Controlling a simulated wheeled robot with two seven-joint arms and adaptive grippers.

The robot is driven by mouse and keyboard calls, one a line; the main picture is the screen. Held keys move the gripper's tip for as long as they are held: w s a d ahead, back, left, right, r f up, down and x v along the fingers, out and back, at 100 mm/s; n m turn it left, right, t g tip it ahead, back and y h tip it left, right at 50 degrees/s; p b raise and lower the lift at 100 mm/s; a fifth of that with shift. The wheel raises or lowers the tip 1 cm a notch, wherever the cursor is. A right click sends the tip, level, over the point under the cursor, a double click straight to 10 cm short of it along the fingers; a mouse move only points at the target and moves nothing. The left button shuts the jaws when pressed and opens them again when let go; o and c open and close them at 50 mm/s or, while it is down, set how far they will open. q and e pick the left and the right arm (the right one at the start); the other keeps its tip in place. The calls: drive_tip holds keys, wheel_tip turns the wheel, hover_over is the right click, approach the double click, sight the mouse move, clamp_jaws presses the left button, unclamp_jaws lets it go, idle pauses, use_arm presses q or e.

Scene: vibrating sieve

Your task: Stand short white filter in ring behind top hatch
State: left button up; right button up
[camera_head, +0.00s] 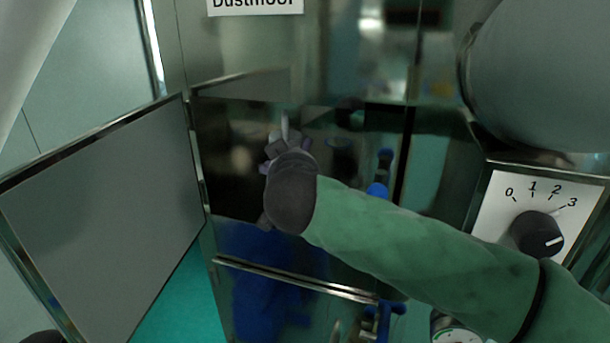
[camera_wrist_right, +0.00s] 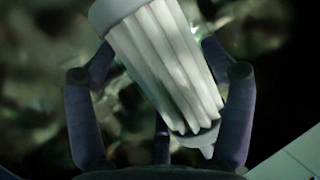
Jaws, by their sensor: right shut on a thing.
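My right gripper (camera_head: 282,142) reaches in through the open top hatch, below the "Dustmoor" label. In the right wrist view my right gripper (camera_wrist_right: 162,95) is shut on the white filter (camera_wrist_right: 165,65). The filter is pleated, with a wide pale cap at its upper left and a small pointed tip at its lower right, so it looks tilted there. In the head view only a thin pale part of the filter (camera_head: 285,128) shows above the fingers. The hatch door (camera_head: 110,215) stands swung open to the left. The ring is not discernible in the dark, reflective interior.
A control panel with a dial (camera_head: 537,234) is at the right, below a large grey cylinder (camera_head: 545,75). Blue latches (camera_head: 377,189) sit along the opening's right side, close to my forearm. A metal edge (camera_head: 295,279) runs below the opening.

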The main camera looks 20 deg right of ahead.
drive_tip(key=w+d+p, duration=0.1)
drive_tip(key=w+d, duration=0.3)
drive_tip(key=w, duration=0.2)
drive_tip(key=f, duration=0.6)
drive_tip(key=shift+s+b, duration=0.35)
drive_tip(key=shift+w+f, duration=0.35)
drive_tip(key=shift+f, duration=0.1)
drive_tip(key=shift+s, duration=0.15)
drive_tip(key=o, duration=1.3)
drive_tip(key=shift+f, duration=0.2)
drive_tip(key=shift+c, duration=0.2)
